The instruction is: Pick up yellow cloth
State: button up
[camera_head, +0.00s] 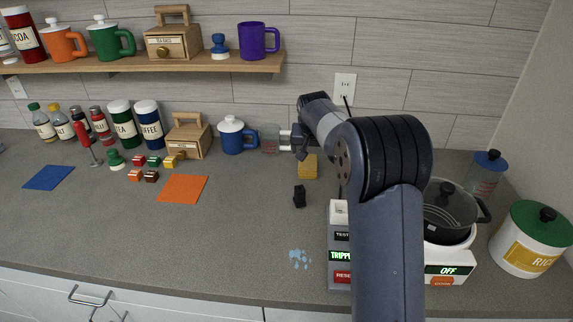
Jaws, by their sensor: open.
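A yellow piece (308,168), which looks like the yellow cloth, lies on the grey counter right of the middle. My arm passes close behind and right of it, and its far edge is partly hidden, so I cannot tell whether it is flat or folded. My gripper (280,140) is open, pointing left above the back of the counter. It is beyond and left of the yellow piece, apart from it. A clear object (269,139) shows at its fingertips; I cannot tell whether it lies between them or behind.
An orange cloth (182,188) and a blue cloth (48,177) lie flat at left. A small black object (300,196) stands in front of the yellow piece. A blue mug (232,135) stands left of my gripper. A pot (447,211) sits at right. The front middle counter has a pale-blue spill (299,258).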

aim_at(308, 162)
jog(key=shift+w+a+f, duration=0.2)
jog(key=shift+w+f, duration=0.15)
jog(key=shift+w, duration=0.1)
jog(key=shift+w+a+f, duration=0.2)
jog(key=shift+w+f, duration=0.1)
jog(key=shift+w, duration=0.15)
jog(key=p+x, duration=0.2)
jog(key=x, duration=0.7)
jog(key=shift+w+d+f+p, duration=0.1)
jog(key=shift+w+f+p, duration=0.1)
jog(key=shift+f+p, duration=0.15)
jog(key=shift+f, duration=0.2)
jog(key=shift+c, duration=0.2)
jog(key=c, duration=1.1)
jog(key=shift+r, duration=0.1)
